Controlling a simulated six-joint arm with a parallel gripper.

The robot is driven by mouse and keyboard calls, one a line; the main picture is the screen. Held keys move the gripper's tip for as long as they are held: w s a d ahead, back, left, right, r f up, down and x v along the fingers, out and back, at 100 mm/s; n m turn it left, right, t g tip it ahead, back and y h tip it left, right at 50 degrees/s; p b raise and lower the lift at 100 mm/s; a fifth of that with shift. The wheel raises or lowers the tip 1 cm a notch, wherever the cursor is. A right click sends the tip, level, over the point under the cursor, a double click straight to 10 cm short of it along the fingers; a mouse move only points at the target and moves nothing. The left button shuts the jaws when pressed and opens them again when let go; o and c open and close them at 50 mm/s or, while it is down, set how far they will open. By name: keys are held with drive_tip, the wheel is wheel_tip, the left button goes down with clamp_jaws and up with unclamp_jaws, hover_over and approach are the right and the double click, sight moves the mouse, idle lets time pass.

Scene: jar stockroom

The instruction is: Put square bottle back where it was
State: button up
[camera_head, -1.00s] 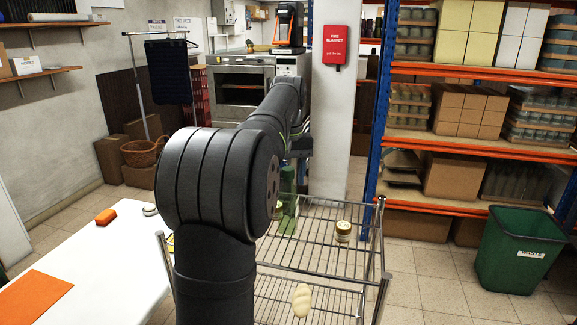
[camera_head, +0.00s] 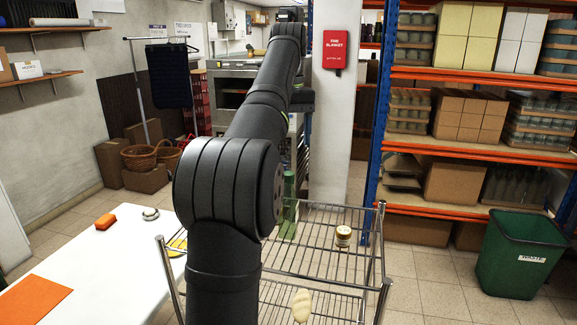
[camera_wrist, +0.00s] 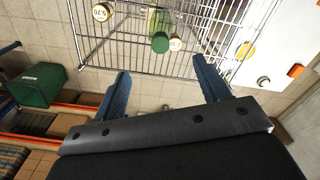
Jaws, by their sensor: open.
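A tall green bottle (camera_head: 289,188), which looks like the square bottle, stands upright on the top of the wire rack (camera_head: 335,207), partly hidden behind my arm.
A gold-lidded jar (camera_head: 343,235) stands on the rack top, and a pale object (camera_head: 302,305) lies lower down. The white table (camera_head: 110,260) at left holds an orange block (camera_head: 105,221) and a small round item (camera_head: 150,214). A green bin (camera_head: 520,253) stands right.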

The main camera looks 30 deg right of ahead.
idle(0.3)
drive_tip(key=w+a+f+n+t, duration=0.2)
drive_tip(key=w+a+f+t, duration=0.2)
drive_tip(key=w+a+t, duration=0.15)
drive_tip(key=m+t+h, duration=0.5)
drive_tip(key=m+h, duration=0.2)
drive_tip(key=h, duration=0.3)
approach(286, 214)
drive_tip(key=x, duration=1.2)
drive_tip(key=shift+w+d+f, duration=0.1)
drive_tip(key=shift+d, duration=0.1)
drive_tip(key=shift+c, duration=0.2)
